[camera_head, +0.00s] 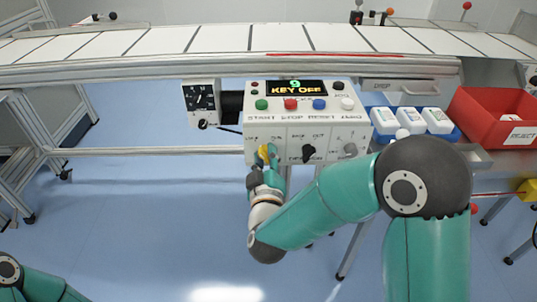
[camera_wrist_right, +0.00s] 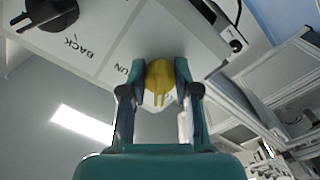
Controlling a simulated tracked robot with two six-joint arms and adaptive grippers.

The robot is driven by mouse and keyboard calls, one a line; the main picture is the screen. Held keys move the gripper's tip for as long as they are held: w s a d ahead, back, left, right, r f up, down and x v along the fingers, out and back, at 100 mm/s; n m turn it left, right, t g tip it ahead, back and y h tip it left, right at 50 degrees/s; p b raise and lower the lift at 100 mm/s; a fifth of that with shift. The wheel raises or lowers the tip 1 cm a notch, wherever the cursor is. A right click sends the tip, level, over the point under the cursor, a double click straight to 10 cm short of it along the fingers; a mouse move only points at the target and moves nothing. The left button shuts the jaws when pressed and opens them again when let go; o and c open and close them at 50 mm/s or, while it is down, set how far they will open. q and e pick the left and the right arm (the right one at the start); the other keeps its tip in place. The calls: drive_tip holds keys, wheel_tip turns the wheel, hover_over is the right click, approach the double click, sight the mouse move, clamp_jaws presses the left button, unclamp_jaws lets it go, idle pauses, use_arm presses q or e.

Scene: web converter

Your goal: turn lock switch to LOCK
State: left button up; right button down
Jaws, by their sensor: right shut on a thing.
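The yellow lock switch (camera_head: 265,151) is the leftmost knob on the lower front of the white control box (camera_head: 325,132). In the right wrist view the yellow knob (camera_wrist_right: 159,78) sits between the two fingertips, with the word RUN printed beside it. My right gripper (camera_head: 267,160) is shut on this knob, its fingers (camera_wrist_right: 159,88) on either side. The fingers partly cover the knob, and its exact setting is hard to read. Only part of my left arm shows at the bottom left of the head view; its gripper is out of sight.
The display (camera_head: 295,88) reads KEY OFF. A black knob (camera_head: 309,152) and a grey key switch (camera_head: 350,149) sit to the right of the yellow knob. A red bin (camera_head: 488,108) stands at the right. The conveyor (camera_head: 215,68) runs behind.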

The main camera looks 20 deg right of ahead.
drive_tip(key=shift+s+f+n, duration=0.1)
drive_tip(key=shift+f+n, duration=0.2)
idle(1.2)
drive_tip(key=c, duration=0.9)
unclamp_jaws()
drive_tip(key=shift+c, duration=0.2)
drive_tip(key=shift+o, duration=0.3)
drive_tip(key=shift+r, duration=0.15)
drive_tip(key=v, duration=0.7)
drive_tip(key=shift+s, duration=0.2)
